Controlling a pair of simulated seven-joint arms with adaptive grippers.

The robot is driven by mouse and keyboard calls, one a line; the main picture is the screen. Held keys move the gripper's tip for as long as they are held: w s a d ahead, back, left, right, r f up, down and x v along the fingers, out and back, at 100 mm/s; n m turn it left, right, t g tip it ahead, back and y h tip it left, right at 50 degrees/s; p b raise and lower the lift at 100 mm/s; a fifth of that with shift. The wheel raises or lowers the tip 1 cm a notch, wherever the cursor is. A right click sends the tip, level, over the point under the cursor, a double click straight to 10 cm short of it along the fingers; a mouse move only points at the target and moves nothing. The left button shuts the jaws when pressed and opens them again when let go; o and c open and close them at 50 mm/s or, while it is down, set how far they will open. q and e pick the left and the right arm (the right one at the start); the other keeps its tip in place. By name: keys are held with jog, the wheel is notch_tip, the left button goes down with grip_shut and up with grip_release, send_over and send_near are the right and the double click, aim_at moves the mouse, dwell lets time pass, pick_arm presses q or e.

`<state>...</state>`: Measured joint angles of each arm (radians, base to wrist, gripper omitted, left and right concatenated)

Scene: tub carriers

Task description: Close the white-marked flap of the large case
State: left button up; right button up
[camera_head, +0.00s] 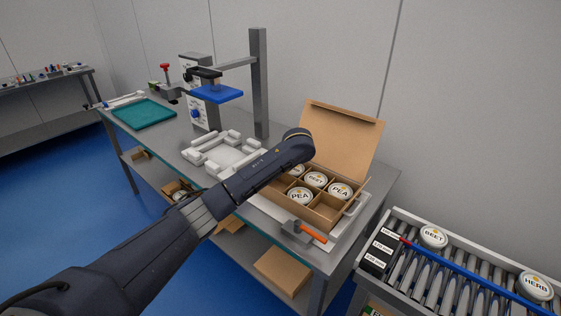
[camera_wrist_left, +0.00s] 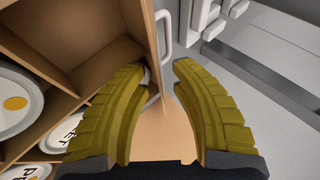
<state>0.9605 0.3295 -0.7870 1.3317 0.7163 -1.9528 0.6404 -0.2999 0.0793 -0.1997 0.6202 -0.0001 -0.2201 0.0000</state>
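The large case (camera_head: 314,218) is a brown cardboard box on the bench's right end, with PEA tubs (camera_head: 301,197) in its divided cells. A large flap (camera_head: 340,142) stands up at its back; I see no white mark on it. My left arm reaches over the case's left side and hides part of it. In the left wrist view, my left gripper (camera_wrist_left: 166,112) is open with yellow fingers. Its left finger overlaps the case wall (camera_wrist_left: 145,40), and a brown cardboard surface (camera_wrist_left: 160,130) shows between the fingers; contact is unclear. My right gripper is out of view.
A metal handle (camera_head: 352,208) is beside the case, with an orange-handled tool (camera_head: 312,233) in front. White fixture blocks (camera_head: 207,142) and a post (camera_head: 259,85) stand left of it. A roller conveyor (camera_head: 450,277) with tubs is at right.

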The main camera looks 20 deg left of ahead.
pick_arm(q)
grip_shut()
jog(key=shift+d+f+y, duration=0.25)
jog(key=shift+y, duration=0.05)
jog(key=shift+s+d+f+m+t+y, duration=0.15)
jog(key=shift+f+m+t+y, duration=0.15)
jog(key=shift+t+y, duration=0.25)
jog(key=shift+s+d+f+m+t+y, duration=0.15)
jog(key=shift+f+m+t+y, duration=0.15)
jog(key=shift+y, duration=0.45)
